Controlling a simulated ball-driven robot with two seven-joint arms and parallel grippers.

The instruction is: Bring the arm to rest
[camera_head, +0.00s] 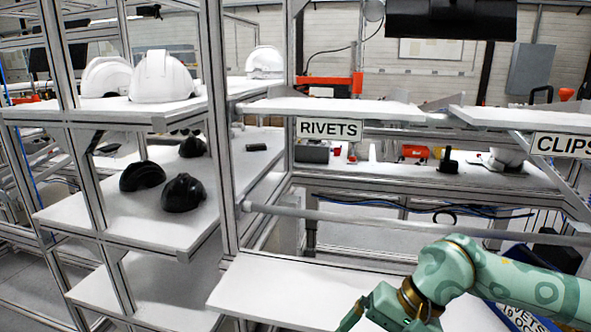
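My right arm, pale green with a dark brass-coloured joint, comes in from the right edge over the white work surface (268,292). Its wrist bends down toward the bottom edge of the picture. My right gripper (368,316) is only partly in view at the bottom, and its fingertips are cut off. I cannot tell whether it is open or shut, or whether it holds anything. My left arm and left gripper are not in view.
White helmet shells (163,77) stand on the upper left shelf. Black shells (183,192) lie on the shelf below. A blue bin (516,318) lies partly behind my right arm. RIVETS (329,128) and CLIPS (565,144) labels hang on the rack. The work surface's left part is clear.

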